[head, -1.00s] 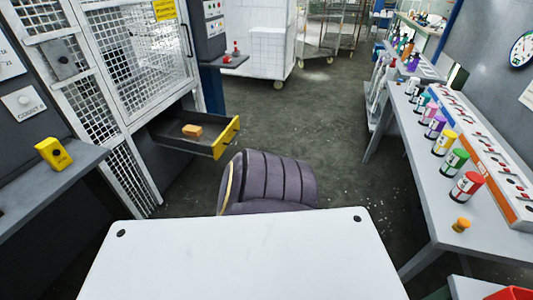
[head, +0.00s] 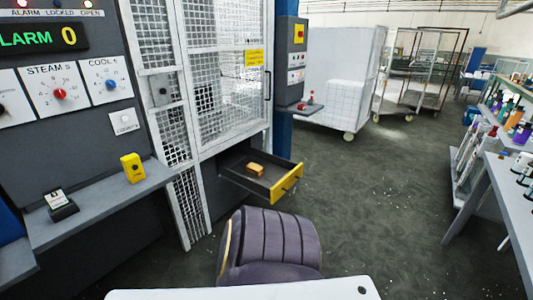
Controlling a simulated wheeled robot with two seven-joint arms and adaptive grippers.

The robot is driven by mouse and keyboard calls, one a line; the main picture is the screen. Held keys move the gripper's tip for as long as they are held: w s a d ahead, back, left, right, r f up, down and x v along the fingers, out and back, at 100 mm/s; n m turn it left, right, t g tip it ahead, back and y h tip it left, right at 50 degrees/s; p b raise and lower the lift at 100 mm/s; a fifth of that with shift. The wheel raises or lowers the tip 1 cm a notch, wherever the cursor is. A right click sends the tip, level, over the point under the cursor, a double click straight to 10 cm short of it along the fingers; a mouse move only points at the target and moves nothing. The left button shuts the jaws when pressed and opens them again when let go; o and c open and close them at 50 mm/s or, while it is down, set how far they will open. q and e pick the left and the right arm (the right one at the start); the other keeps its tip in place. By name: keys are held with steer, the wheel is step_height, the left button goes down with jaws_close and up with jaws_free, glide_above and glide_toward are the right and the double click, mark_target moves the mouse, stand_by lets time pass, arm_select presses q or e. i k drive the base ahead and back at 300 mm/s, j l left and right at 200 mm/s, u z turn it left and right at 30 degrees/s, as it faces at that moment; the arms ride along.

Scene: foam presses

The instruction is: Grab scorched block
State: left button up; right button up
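A small orange-brown block (head: 256,169) lies in an open drawer (head: 262,187) with a yellow front, low on the caged press at the centre. I cannot tell from here whether the block is scorched. Neither of my grippers shows in the head view.
A purple-grey padded chair-like shape (head: 270,245) stands between me and the drawer, behind a white surface (head: 240,293). A grey shelf (head: 95,215) with a yellow device (head: 132,168) is at left. A workbench (head: 515,205) stands at right. The floor (head: 385,215) between is clear.

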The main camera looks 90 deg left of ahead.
mark_target(255, 169)
steer(key=j+u, duration=0.15)
steer(key=u, duration=0.3)
steer(key=i+j+u, duration=0.15)
steer(key=u, duration=0.3)
steer(key=i+j+u, duration=0.1)
steer(key=u, duration=0.35)
steer(key=i+u, duration=0.15)
steer(key=u, duration=0.3)
steer(key=i+u, duration=0.15)
steer(key=u, duration=0.3)
steer(key=i+u, duration=0.1)
steer(key=u, duration=0.35)
steer(key=i+u, duration=0.15)
steer(key=u, duration=0.3)
steer(key=i+l+z, duration=0.35)
steer(key=i+l, duration=0.25)
steer(key=l, duration=0.15)
steer(key=i+l+z, duration=0.35)
steer(key=i+l, duration=0.3)
